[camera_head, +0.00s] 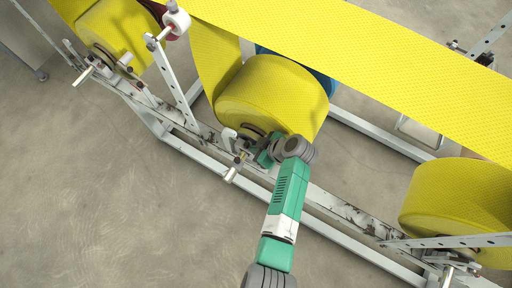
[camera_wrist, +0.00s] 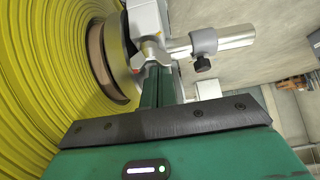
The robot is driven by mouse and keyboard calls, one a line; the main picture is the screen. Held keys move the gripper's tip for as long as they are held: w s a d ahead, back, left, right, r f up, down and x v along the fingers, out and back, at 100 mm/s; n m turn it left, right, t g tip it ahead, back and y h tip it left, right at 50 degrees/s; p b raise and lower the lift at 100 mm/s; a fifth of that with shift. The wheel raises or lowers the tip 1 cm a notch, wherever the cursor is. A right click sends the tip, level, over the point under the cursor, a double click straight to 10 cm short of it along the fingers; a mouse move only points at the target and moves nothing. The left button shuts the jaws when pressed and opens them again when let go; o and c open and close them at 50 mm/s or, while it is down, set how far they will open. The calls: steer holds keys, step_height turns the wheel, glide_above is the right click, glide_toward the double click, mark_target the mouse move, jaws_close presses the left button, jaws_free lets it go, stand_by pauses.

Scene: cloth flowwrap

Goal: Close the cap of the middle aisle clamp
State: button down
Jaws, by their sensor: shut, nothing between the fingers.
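The middle aisle clamp (camera_head: 229,138) sits on the frame's near rail at the end of the middle yellow roll (camera_head: 270,95). A pale upright part stands out at its left in the head view; I cannot tell for sure whether this is the cap. In the wrist view the clamp's pale metal body (camera_wrist: 145,18) is at the top centre, beside the roll's core. A silver rod (camera_wrist: 235,37) with a grey collar and dark knob extends right from it. My gripper (camera_wrist: 158,75) is shut and empty, its green fingertips close below the clamp; contact is unclear.
Another yellow roll (camera_head: 118,38) is at the upper left and one (camera_head: 465,205) at the lower right. A yellow cloth web (camera_head: 370,55) runs overhead across the frame. A slotted upright bar (camera_head: 172,75) stands left of the clamp. The concrete floor (camera_head: 110,200) in front is clear.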

steer(key=p+v, duration=0.6)
steer(key=v, duration=0.4)
steer(key=shift+s+d+f+p, duration=0.2)
steer(key=shift+d+f+p, duration=0.1)
steer(key=shift+f+p, duration=0.05)
